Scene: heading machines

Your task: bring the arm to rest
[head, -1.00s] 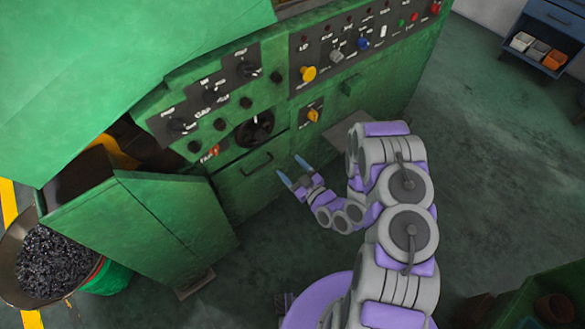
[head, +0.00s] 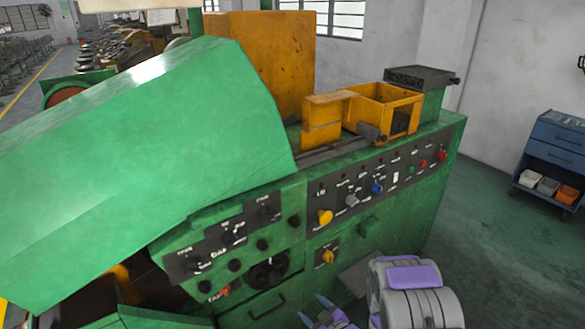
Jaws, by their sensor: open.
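My arm shows at the bottom right of the head view, grey and purple, folded in front of the green heading machine (head: 320,205). My gripper (head: 313,317) is at the bottom edge, partly cut off. Its blue fingertips are apart and empty. They point up and left toward the machine's front, below the control panel (head: 380,178) and near the drawer handle. I cannot tell how far they are from the machine. Most of the arm's lower part is out of view.
The panel carries a yellow knob (head: 325,217), a blue knob (head: 377,188) and other switches. A yellow box (head: 385,105) sits on the machine top. A blue cabinet (head: 553,148) with small bins stands at the right. The floor between machine and cabinet is clear.

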